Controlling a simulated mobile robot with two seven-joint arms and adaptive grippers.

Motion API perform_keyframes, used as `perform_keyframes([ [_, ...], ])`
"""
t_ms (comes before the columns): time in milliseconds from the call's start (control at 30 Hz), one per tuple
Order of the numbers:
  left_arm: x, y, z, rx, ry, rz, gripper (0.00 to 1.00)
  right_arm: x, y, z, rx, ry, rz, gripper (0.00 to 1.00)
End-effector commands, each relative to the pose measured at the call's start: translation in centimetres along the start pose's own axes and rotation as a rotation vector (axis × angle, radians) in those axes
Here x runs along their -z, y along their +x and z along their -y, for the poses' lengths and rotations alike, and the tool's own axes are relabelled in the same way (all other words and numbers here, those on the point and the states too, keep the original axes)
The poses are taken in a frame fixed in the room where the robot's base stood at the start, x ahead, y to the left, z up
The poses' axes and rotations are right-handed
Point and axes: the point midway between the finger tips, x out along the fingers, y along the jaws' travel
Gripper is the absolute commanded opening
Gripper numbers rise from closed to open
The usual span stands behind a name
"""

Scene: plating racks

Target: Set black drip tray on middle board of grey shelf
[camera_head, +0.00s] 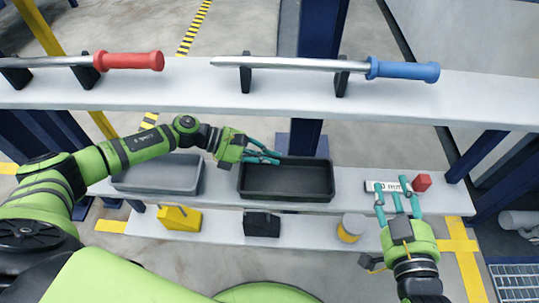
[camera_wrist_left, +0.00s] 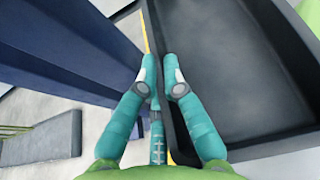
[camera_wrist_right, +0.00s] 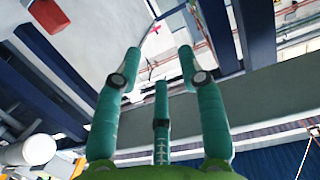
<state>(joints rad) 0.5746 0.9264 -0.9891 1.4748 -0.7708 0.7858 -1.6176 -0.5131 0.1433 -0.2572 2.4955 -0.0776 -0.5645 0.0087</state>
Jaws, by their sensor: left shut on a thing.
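The black drip tray (camera_head: 287,196) appears level on the middle board (camera_head: 218,190) of the grey shelf, near its centre; any small gap beneath it cannot be told. My left gripper (camera_head: 270,158) is at the tray's far left rim. In the left wrist view, its fingers (camera_wrist_left: 161,65) are closed on the tray's wall, with the black tray (camera_wrist_left: 235,70) stretching to the right. My right gripper (camera_head: 394,187) is open and empty, in front of the board's right part. Its spread fingers also show in the right wrist view (camera_wrist_right: 159,60).
A grey tray (camera_head: 158,175) sits left of the black tray. The top board (camera_head: 190,88) bears red-handled (camera_head: 130,61) and blue-handled (camera_head: 403,69) bars. The lower board holds a yellow block (camera_head: 180,218) and other items.

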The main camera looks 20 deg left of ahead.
Motion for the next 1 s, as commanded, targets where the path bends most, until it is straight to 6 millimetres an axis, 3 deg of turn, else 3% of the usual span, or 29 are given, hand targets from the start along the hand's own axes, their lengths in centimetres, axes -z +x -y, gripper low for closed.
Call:
perform_keyframes([
  [1000,0.3,0.2,0.0,0.001,0.0,0.002,0.0,2.5,0.0,0.7,0.013,-0.003,-0.13,0.4],
])
